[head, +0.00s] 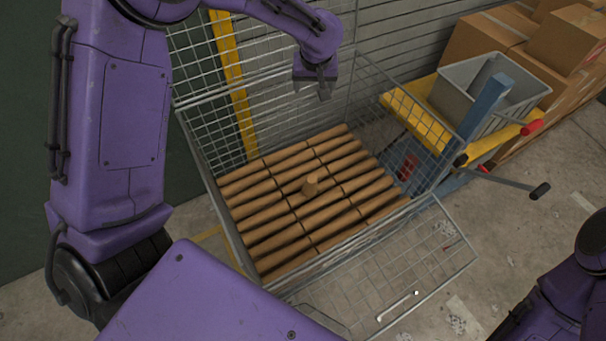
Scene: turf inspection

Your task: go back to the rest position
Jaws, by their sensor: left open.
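My left gripper (319,88) hangs at the end of my purple left arm, above the far part of a wire mesh cage (214,194). Its jaws are open and I see nothing between them.
The cage's front mesh panel (437,287) is folded outward. At the right, a grey bin (455,90) sits on a yellow platform (418,122) beside a blue post (485,105). Cardboard boxes (566,42) are stacked behind. Concrete floor is open at the lower right.

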